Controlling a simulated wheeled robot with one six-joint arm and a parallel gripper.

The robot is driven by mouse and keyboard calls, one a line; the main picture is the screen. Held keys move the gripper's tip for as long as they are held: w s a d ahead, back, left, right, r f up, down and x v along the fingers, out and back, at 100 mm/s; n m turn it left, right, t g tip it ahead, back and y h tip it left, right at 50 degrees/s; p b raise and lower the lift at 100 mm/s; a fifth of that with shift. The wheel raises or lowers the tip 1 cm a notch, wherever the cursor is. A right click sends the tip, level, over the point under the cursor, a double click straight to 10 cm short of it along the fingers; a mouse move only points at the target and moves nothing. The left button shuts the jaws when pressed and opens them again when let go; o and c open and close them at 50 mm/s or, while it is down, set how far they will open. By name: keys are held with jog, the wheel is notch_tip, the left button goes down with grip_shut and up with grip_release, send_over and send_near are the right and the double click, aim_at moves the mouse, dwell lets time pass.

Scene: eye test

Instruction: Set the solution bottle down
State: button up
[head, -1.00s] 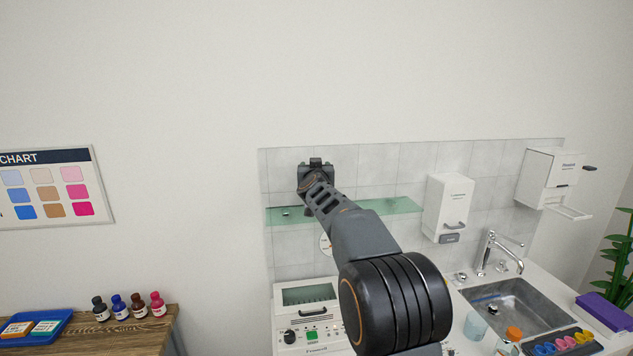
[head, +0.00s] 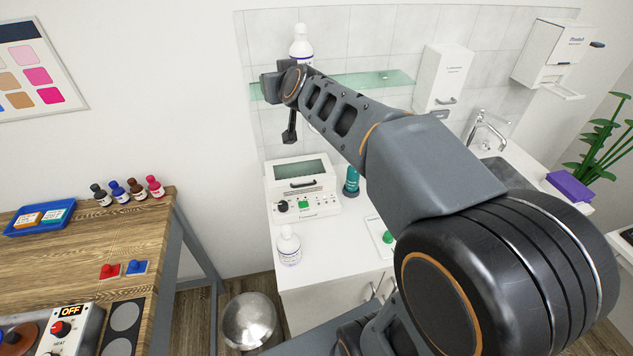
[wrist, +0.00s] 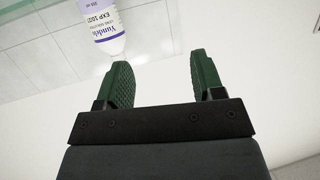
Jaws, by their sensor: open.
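A white bottle with a purple-marked label (head: 301,46) stands upright by the glass shelf, partly behind my arm; its base is hidden. A bottle with a purple-printed label (wrist: 106,22) shows at the top of the wrist view, beyond the fingers and apart from them; it looks like the same one. My gripper (wrist: 158,78) is open and empty, with two green ridged pads. In the head view its dark end (head: 290,128) hangs in front of the tiled wall, below the shelf bottle. A second white bottle (head: 288,248) stands on the counter's front left.
The green glass shelf (head: 385,77) runs along the tiles. Below, a white device (head: 302,188) and a teal bottle (head: 352,181) stand on the counter. A wooden bench (head: 60,255) with small bottles and a blue tray is on the left. A round metal bin (head: 250,322) stands between.

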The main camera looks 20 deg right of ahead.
jog(key=s+a+f+g, duration=0.1)
jog(key=s+f+g, duration=0.4)
jog(key=s+f, duration=0.3)
jog(key=s+a+f+g, duration=0.1)
jog(key=s+f+g, duration=0.3)
jog(key=s+f, duration=0.5)
jog(key=s, duration=0.7)
jog(key=shift+f+g, duration=0.15)
jog(key=shift+g, duration=0.25)
jog(key=shift+a, duration=0.1)
jog(key=shift+f+b, duration=0.75)
jog(key=shift+f, duration=0.15)
